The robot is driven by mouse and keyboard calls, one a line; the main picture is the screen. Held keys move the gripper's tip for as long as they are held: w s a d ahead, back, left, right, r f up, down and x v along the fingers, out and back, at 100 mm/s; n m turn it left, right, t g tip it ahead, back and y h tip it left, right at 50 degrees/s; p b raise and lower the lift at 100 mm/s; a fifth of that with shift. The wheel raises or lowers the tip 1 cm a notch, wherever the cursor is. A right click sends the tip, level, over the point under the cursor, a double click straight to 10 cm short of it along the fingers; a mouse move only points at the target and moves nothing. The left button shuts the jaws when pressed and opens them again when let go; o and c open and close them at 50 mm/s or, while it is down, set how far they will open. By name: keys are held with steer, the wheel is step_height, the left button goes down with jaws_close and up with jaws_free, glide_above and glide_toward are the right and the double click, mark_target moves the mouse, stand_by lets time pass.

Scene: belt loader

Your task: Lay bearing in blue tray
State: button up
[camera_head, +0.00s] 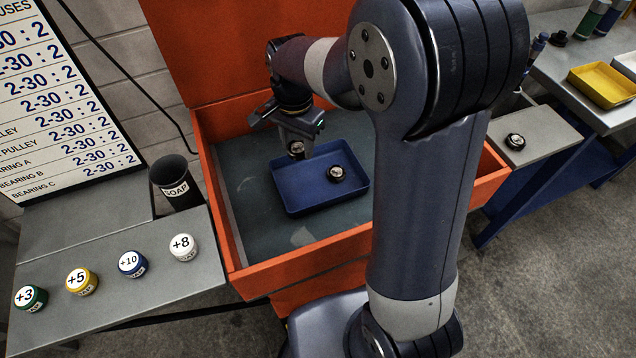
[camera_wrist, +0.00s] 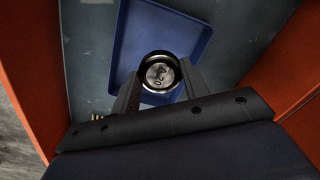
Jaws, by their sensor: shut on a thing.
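My gripper (camera_head: 298,136) is shut on a dark round bearing (camera_head: 297,148) with a bright metal face. In the head view they are at the back left part of the blue tray (camera_head: 300,194). In the wrist view the held bearing (camera_wrist: 160,74) sits between the two fingertips (camera_wrist: 160,88), with the blue tray (camera_wrist: 138,28) behind it. I cannot tell whether the bearing touches the tray floor. A second bearing (camera_head: 335,174) lies in the right part of the tray, apart from the held one.
The tray lies on the dark floor of an open orange box (camera_head: 305,249) with raised walls. Another bearing (camera_head: 515,141) lies on a grey shelf at right. A yellow tray (camera_head: 602,86) is farther right. Several marked caps and a dark soap cup (camera_head: 174,178) stand at left.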

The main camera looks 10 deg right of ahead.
mark_target(298, 147)
step_height(298, 147, down, 4)
steer(key=b, duration=0.3)
steer(key=shift+w+f, duration=0.1)
step_height(298, 147, down, 10)
steer(key=shift+r+b, duration=0.15)
steer(key=shift+b, duration=0.15)
steer(key=shift+f, duration=0.2)
steer(key=o, duration=1.1)
steer(key=shift+r, duration=0.1)
steer(key=shift+o, duration=0.2)
step_height(298, 147, up, 12)
steer(key=shift+r+p, duration=0.15)
steer(key=shift+p, duration=0.35)
